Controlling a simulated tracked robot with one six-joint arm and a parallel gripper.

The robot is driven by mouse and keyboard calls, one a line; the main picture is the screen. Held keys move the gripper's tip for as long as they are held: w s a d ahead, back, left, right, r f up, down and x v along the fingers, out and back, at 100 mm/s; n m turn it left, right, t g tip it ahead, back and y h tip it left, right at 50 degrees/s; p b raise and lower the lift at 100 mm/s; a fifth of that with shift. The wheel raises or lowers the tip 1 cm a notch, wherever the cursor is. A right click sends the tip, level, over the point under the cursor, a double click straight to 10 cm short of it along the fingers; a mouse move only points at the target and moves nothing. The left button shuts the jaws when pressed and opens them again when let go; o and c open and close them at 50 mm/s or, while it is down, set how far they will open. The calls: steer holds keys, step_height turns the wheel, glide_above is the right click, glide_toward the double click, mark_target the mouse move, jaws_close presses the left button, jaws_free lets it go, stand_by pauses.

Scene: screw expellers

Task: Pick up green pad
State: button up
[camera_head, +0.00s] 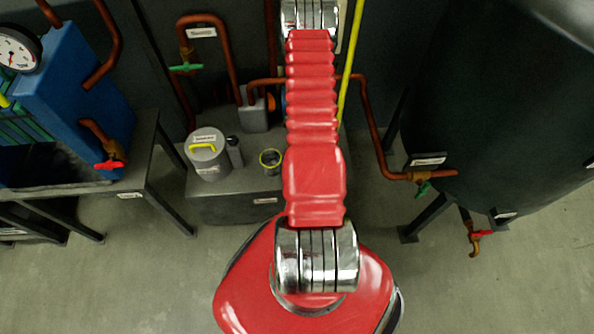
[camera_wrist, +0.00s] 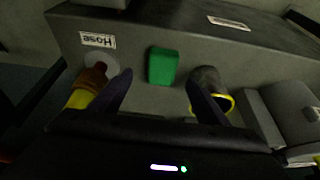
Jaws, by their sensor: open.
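The green pad (camera_wrist: 163,66) is a small green block lying on a grey surface, seen in the wrist view just above the middle. My gripper (camera_wrist: 158,88) is open, with two dark fingers pointing toward the surface. The pad shows between and slightly beyond the fingertips, and nothing is held. In the head view my red arm stretches away over the grey bench; the gripper and the pad cannot be made out there.
In the wrist view, a yellow hose end (camera_wrist: 84,90) sits by the left finger and a dark cup with yellow rim (camera_wrist: 208,78) by the right finger. In the head view, a lidded grey canister (camera_head: 208,158), dark bottle (camera_head: 235,152) and copper pipes (camera_head: 372,130) stand around the bench (camera_head: 222,208).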

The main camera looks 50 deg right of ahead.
steer(key=shift+x, duration=1)
steer(key=shift+w+x, duration=0.15)
steer(key=shift+x, duration=1.15)
steer(key=shift+w+x, duration=0.2)
steer(key=shift+x, duration=1.15)
steer(key=shift+r, duration=0.1)
steer(key=c, duration=1.1)
steer(key=shift+r, duration=0.1)
steer(key=shift+r, duration=4.95)
